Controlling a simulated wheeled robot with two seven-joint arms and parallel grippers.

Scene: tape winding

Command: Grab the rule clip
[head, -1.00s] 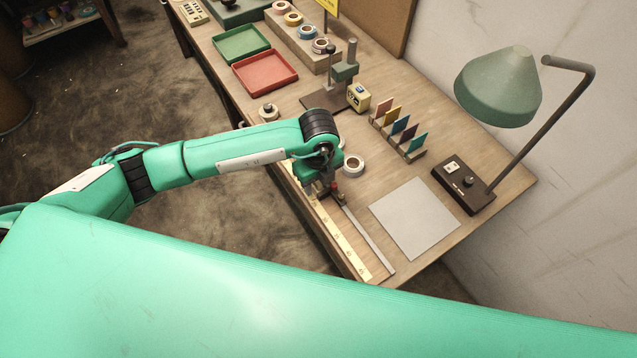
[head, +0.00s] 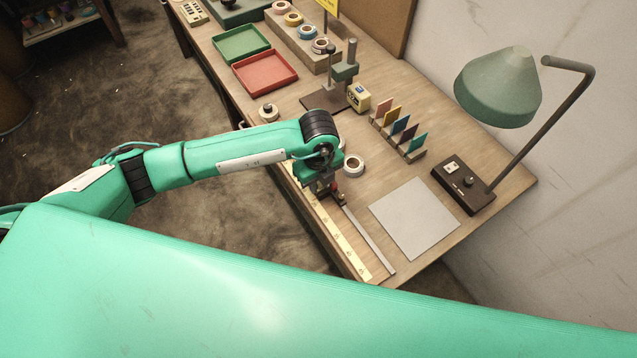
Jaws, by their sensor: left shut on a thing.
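A pale yellow rule (head: 345,246) lies along the front edge of the table, with a narrow grey metal strip (head: 371,242) beside it. My left gripper (head: 335,197) is over the rule and strip, pointing down. It is shut on a small dark and red piece (head: 338,195), which seems to be the rule clip, low at the rule. My gripper and wrist hide most of the clip, so I cannot tell whether it touches the rule. My right gripper is not in view.
A white tape roll (head: 353,166) lies just behind the gripper. A grey sheet (head: 415,219) lies to the right. Coloured cards (head: 402,130) stand in a holder behind, near a lamp (head: 498,88). Red (head: 265,73) and green (head: 241,43) trays are farther back.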

